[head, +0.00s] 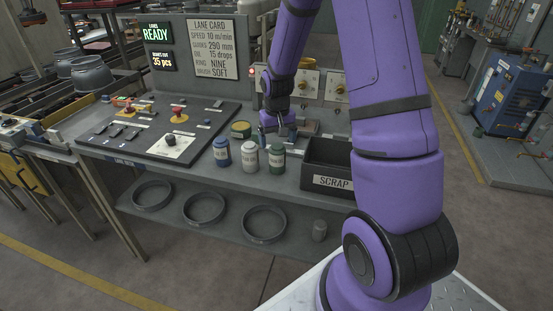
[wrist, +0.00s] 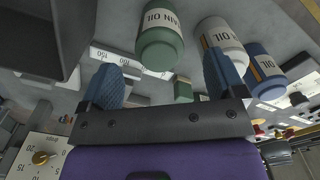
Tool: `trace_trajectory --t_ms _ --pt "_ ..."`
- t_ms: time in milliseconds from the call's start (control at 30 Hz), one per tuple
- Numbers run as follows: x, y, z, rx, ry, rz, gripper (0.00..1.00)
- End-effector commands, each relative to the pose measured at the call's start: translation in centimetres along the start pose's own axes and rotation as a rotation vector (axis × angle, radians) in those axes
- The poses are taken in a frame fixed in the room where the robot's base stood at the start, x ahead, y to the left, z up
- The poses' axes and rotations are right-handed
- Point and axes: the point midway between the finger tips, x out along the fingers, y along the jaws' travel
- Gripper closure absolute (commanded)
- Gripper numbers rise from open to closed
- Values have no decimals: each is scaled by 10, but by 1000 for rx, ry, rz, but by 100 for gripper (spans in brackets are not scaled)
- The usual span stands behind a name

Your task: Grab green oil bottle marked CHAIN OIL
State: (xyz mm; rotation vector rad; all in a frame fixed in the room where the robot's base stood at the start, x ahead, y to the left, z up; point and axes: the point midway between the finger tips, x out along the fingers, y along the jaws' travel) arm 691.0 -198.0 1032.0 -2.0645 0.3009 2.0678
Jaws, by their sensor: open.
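The green oil bottle (head: 276,158) stands upright on the bench top, rightmost of three bottles, left of the scrap bin. Its label is too small to read in the head view. In the wrist view the green bottle (wrist: 160,48) shows a white label, partly cut off, reading "AIN OIL". My gripper (head: 278,133) is just behind the bottles in the head view. In the wrist view my gripper (wrist: 165,72) has two blue fingers spread wide with nothing between them. The green bottle lies beyond the fingertips, roughly in line with the gap and apart from them.
A white bottle (head: 249,156) and a blue bottle (head: 222,152) stand left of the green one. A black SCRAP bin (head: 333,182) is close on its right. A green and yellow tin (head: 241,130) stands behind the bottles. A control panel (head: 140,128) fills the bench's left.

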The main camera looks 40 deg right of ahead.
Motion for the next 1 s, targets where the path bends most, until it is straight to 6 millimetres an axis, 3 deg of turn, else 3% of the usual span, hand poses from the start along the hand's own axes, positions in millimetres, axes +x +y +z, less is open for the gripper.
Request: trace_trajectory --t_ms 167,500,833,1000 --pt "10 0 0 0 -1 0 12" --pt "51 1 -3 1 0 -1 12" --pt "57 1 -3 1 1 -1 12" --pt "57 1 -3 1 2 -1 48"
